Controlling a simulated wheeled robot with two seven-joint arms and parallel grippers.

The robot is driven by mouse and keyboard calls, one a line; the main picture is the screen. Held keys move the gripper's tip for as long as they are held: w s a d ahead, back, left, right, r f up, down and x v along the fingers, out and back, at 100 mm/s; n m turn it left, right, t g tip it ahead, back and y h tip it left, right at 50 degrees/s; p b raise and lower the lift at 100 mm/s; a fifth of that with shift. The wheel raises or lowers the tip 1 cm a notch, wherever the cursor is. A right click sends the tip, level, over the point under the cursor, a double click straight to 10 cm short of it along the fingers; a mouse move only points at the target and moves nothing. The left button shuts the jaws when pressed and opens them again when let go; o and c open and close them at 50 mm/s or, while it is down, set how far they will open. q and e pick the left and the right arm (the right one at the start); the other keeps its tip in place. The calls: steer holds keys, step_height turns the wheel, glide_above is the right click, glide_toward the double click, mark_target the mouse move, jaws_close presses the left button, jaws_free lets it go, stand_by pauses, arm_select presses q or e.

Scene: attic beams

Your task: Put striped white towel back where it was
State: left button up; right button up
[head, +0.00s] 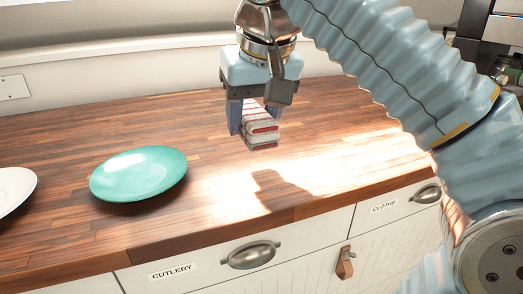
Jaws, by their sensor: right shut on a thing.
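The striped white towel (262,136) is a folded bundle, white with red stripes. My right gripper (256,120) comes down from the top and is shut on it. The towel hangs below the gripper body, above the wooden counter, and a shadow falls on the counter in front of it. One finger shows at the left of the towel; the other side is partly covered by my arm parts. My left gripper is not in view.
A teal plate (139,173) lies on the wooden counter (55,245), with a white dish (14,190) at the left edge. Below are a closed drawer labelled CUTLERY (205,270) and a closed one labelled CLOTHS (397,207). A leather tab (345,262) hangs lower down.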

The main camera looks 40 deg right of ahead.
glide_toward(258, 164)
steer(key=shift+w+f, duration=0.85)
steer(key=shift+w, duration=0.05)
steer(key=f, duration=0.1)
steer(key=f+b, duration=0.1)
steer(key=f, duration=0.1)
steer(key=shift+w+d+f, duration=0.15)
steer(key=shift+w+d, duration=0.1)
steer(key=shift+d, duration=0.1)
steer(key=shift+f, duration=0.35)
steer(key=shift+f, duration=0.15)
steer(key=o, duration=0.9)
steer(key=shift+o, duration=0.2)
steer(key=shift+s+r, duration=0.1)
steer(key=shift+r, duration=0.45)
steer(key=p+v, duration=0.1)
steer(key=v, duration=1)
steer(key=shift+s+a+r, duration=0.1)
steer(key=shift+s, duration=0.05)
